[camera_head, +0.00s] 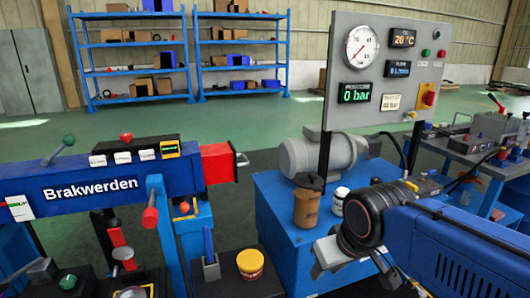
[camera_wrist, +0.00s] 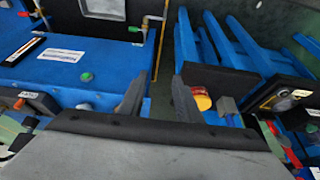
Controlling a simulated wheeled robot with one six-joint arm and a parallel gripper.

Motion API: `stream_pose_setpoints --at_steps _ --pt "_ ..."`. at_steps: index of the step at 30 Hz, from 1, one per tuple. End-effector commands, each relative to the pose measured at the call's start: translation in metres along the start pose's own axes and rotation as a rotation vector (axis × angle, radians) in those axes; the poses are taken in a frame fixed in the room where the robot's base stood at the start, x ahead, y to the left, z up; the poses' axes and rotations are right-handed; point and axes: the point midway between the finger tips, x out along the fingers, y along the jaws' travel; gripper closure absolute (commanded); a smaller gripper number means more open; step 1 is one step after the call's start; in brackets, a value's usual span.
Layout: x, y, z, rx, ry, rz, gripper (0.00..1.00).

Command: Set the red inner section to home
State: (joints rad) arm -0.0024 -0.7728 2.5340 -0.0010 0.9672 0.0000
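The red inner section (camera_head: 217,163) sticks out a short way from the right end of the blue boom (camera_head: 80,192) marked "Brakwerden" in the head view. A small metal fitting shows on its right end. I cannot make the red section out with certainty in the wrist view. My gripper (camera_wrist: 159,84) has its two dark fingers apart with nothing between them. In the head view my gripper (camera_head: 350,262) is to the right of the red section and lower in the picture, well apart from it, in front of the blue pump unit.
A blue cabinet (camera_head: 273,213) carries a grey motor, a brown container (camera_head: 307,203) and a white jar. A gauge panel (camera_head: 384,75) reading "0 bar" stands behind. A yellow-and-red tin (camera_head: 250,264) stands below the boom. Shelves stand far back; green floor lies between.

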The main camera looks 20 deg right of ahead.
Motion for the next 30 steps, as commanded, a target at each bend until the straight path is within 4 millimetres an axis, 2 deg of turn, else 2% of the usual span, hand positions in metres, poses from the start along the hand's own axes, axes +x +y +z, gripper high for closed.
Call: stream_pose_setpoints --at_steps 8,17,20,30 --pt "-0.017 -0.003 -0.034 0.008 -0.002 -0.012 0.69" --pt "-0.043 -0.007 -0.09 0.019 -0.004 -0.03 0.69" --pt "-0.055 -0.009 -0.12 0.025 -0.007 -0.041 0.69" --pt "-0.098 -0.02 -0.256 0.045 -0.013 -0.092 0.69"
